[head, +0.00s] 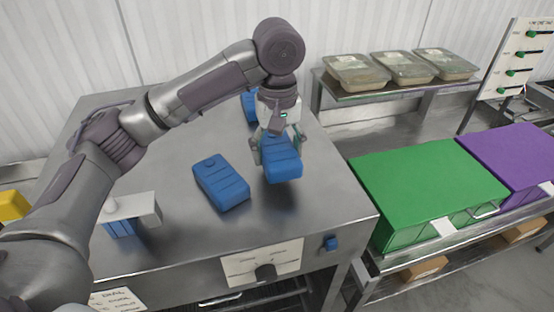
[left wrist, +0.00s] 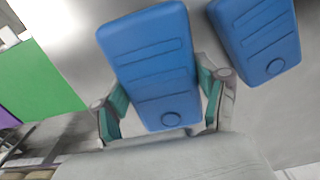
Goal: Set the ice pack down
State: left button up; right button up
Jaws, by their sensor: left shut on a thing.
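My left gripper (head: 273,145) is shut on a blue ice pack (head: 283,168) over the right part of the steel counter (head: 165,242). In the left wrist view the held ice pack (left wrist: 150,65) sits between the two fingers of the gripper (left wrist: 160,108). I cannot tell whether its underside touches the counter. A second blue ice pack (head: 221,183) lies flat on the counter, to the left of the held one and apart from it. It also shows in the left wrist view (left wrist: 258,38). Another blue thing (head: 250,105) is partly hidden behind my left gripper. My right gripper is not in view.
A green box (head: 425,180) and a purple box (head: 518,158) stand on a rack to the right. Several lidded trays (head: 402,66) sit on a shelf behind. A white holder (head: 135,208) with blue pieces stands at the counter's left. The counter's front middle is clear.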

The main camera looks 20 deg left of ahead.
pick_arm(q)
jog(key=shift+s+d+f, duration=0.1)
jog(key=shift+s+f, duration=0.05)
jog(key=shift+f, duration=0.1)
notch_tip(320, 180, down, 2)
jog(key=shift+d+f+p, duration=0.15)
jog(key=shift+p, duration=0.7)
jog(key=shift+f, duration=0.4)
jog(key=shift+a+f, duration=0.2)
jog(key=o, duration=1.4)
jog(key=shift+d, duration=0.1)
